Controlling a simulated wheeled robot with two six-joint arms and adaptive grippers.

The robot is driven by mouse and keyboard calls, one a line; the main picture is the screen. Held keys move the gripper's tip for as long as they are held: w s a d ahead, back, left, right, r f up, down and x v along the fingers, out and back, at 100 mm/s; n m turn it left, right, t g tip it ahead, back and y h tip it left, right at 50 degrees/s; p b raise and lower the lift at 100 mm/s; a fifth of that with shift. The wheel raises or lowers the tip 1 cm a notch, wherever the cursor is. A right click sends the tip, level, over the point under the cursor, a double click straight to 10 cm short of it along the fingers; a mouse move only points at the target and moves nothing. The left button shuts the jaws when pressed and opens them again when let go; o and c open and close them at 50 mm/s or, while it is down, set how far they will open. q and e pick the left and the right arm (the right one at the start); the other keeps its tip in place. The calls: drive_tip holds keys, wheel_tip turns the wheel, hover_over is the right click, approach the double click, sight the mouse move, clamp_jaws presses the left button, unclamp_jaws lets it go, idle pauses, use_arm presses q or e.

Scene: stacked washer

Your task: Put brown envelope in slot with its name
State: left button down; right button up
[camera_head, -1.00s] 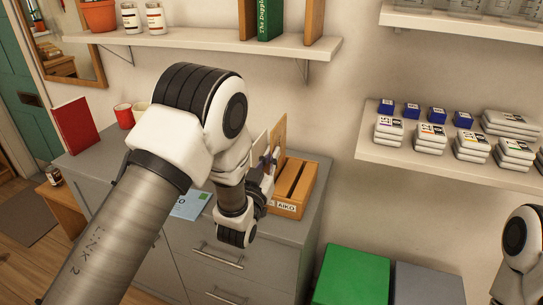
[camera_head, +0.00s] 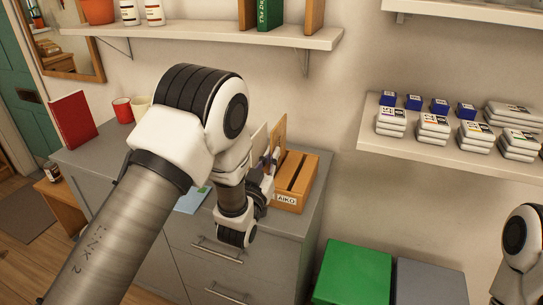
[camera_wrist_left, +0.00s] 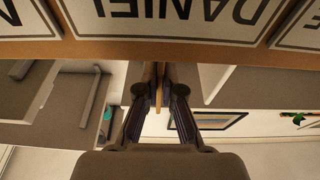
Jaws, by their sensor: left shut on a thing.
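My left gripper (camera_head: 270,158) is shut on the brown envelope (camera_head: 279,130), which stands upright at the wooden slot box. In the left wrist view the brown envelope (camera_wrist_left: 160,84) shows as a thin edge between the fingertips (camera_wrist_left: 159,88). The slot box (camera_head: 297,182) is on the grey cabinet and has an AIKO label at its front right. In the left wrist view the box front (camera_wrist_left: 180,39) carries an upside-down DANIEL label (camera_wrist_left: 185,12) straight ahead of the fingers. My arm hides the box's left part. I cannot tell whether the envelope is inside a slot.
A pale upright sheet (camera_head: 259,137) is left of the brown envelope. A light blue envelope (camera_head: 192,202) lies on the cabinet (camera_head: 100,148), partly behind my arm. A shelf (camera_head: 210,36) hangs above. A green box (camera_head: 352,272) stands right of the cabinet.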

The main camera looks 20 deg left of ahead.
sight(272, 132)
use_arm(q)
drive_tip(key=c, duration=1.2)
unclamp_jaws()
drive_tip(key=shift+c, duration=0.2)
wheel_tip(272, 132, up, 10)
drive_tip(key=shift+f, duration=0.1)
